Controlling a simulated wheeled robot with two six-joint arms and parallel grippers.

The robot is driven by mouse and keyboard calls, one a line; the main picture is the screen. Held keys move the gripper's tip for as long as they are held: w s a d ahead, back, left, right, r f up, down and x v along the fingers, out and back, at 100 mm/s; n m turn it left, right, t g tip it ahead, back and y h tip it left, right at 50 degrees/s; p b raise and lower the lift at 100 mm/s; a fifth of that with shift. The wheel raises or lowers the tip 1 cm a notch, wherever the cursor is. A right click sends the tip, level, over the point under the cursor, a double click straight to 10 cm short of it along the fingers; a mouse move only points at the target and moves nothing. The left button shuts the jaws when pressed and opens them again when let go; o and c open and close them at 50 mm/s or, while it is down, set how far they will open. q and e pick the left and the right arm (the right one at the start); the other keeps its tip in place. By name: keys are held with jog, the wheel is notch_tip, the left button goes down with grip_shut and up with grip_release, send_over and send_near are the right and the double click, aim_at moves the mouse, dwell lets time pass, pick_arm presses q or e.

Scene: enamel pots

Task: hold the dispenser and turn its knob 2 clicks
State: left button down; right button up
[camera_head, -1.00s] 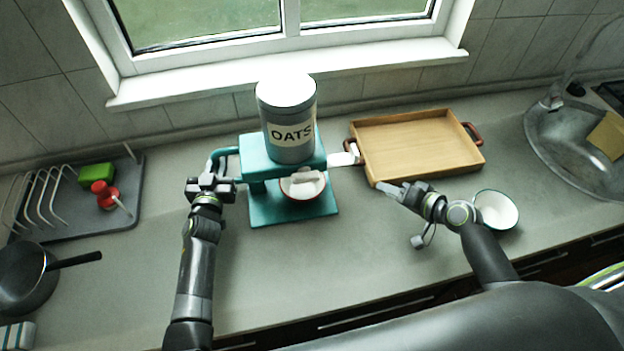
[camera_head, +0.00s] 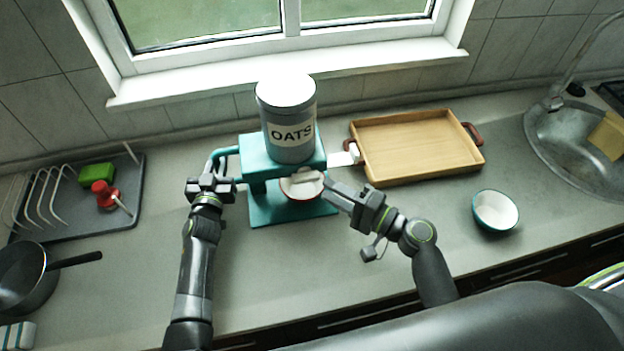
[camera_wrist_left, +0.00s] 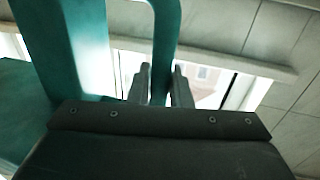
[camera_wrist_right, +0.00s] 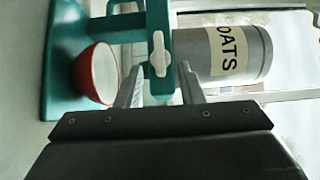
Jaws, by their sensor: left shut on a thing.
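The teal dispenser (camera_head: 258,158) stands on the counter with a grey OATS canister (camera_head: 290,122) on top. Its pale knob (camera_wrist_right: 158,54) is on the front, between my right fingers in the right wrist view. A red bowl (camera_wrist_right: 97,73), white inside, sits under the spout; it shows in the head view (camera_head: 294,190). My left gripper (camera_head: 212,180) is shut on the dispenser's side handle (camera_wrist_left: 166,40). My right gripper (camera_wrist_right: 160,84) is open, pointed at the knob from the front; contact with it is not clear.
A wooden tray (camera_head: 420,147) lies to the right of the dispenser. A white bowl with a dark green outside (camera_head: 496,210) stands at the right, near the sink (camera_head: 565,150). A dish rack (camera_head: 75,215) and a pan (camera_head: 25,280) are at the left. The front counter is mostly clear.

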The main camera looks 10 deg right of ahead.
aim_at(311, 181)
jog(key=x, duration=0.6)
jog(key=shift+c, duration=0.4)
jog(key=shift+s, duration=0.1)
grip_shut()
